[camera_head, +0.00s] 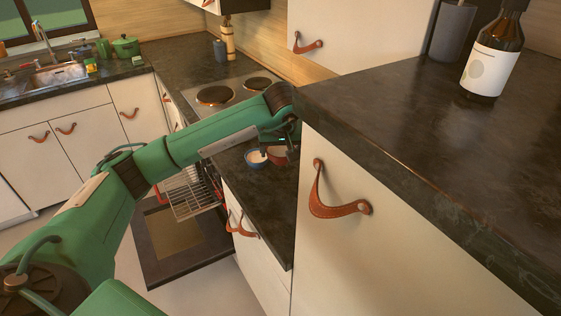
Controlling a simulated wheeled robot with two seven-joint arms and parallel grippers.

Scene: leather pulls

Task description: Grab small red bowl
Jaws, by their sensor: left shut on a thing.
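The small red bowl (277,155) is on the dark counter, close beside the tall cabinet, partly covered by my gripper. A small bowl, blue outside and pale inside (256,159), stands just left of it. My left arm reaches in from the left, and its gripper (279,149) points down at the red bowl. The fingers are small and partly hidden, but they are shut on the red bowl's rim. I cannot tell whether the bowl is lifted. My right gripper is not in view.
A tall cabinet with a dark top (430,130) fills the right, with a dark bottle (492,62) on it. The oven door (180,240) hangs open with a rack (193,195) pulled out below my arm. A cooktop (222,94) lies behind.

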